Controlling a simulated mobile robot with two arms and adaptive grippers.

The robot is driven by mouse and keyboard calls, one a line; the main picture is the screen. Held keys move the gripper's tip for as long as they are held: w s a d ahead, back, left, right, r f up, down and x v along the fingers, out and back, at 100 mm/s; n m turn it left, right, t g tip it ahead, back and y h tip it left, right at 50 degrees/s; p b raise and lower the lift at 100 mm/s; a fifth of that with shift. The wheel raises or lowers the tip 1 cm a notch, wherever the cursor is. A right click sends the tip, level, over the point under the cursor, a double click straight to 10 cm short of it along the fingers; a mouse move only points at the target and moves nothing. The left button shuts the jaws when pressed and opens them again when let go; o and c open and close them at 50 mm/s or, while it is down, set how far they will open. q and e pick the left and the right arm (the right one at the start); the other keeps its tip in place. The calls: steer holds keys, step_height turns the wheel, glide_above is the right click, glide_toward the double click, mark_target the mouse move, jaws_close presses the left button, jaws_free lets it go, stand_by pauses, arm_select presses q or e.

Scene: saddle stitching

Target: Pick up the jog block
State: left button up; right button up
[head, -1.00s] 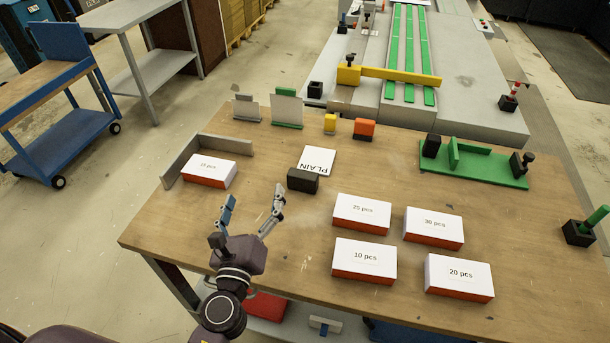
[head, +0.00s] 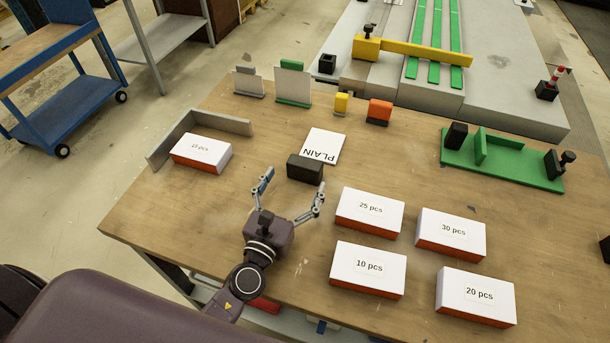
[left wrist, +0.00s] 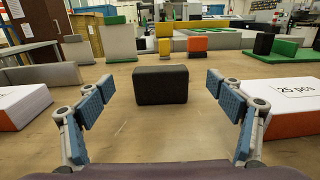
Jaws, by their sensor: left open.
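The jog block looks to be the dark block (head: 305,168) on the wooden table, in front of the white PLAIN card (head: 324,146). My left gripper (head: 291,190) is open and empty, just short of the block on its near side. In the left wrist view the black block (left wrist: 161,85) stands upright on the table, centred between and beyond the open blue-padded fingers (left wrist: 160,98). The fingers do not touch it. My right gripper is not in view.
A box (head: 201,152) sits by a grey L-shaped fence (head: 215,122) at left. Several labelled boxes, including the 25 pcs box (head: 369,212), stand close at right. Yellow (head: 341,103) and orange (head: 379,111) blocks and a green fixture (head: 510,167) are farther back. Bare tabletop lies around the gripper.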

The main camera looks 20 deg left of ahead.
mark_target(302, 169)
arm_select(q)
steer(key=shift+w+f, duration=0.3)
steer(key=shift+w, duration=0.1)
steer(key=shift+w+d+p, duration=0.1)
steer(key=shift+w+p, duration=0.4)
steer(key=shift+w, duration=0.3)
steer(key=w, duration=0.5)
steer(key=shift+w+d+p, duration=0.15)
steer(key=shift+d+p, duration=0.05)
steer(key=shift+p, duration=0.2)
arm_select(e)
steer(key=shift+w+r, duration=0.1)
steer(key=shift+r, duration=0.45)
arm_select(q)
steer(key=shift+c, duration=0.3)
steer(key=c, duration=1.4)
steer(key=shift+r, duration=0.1)
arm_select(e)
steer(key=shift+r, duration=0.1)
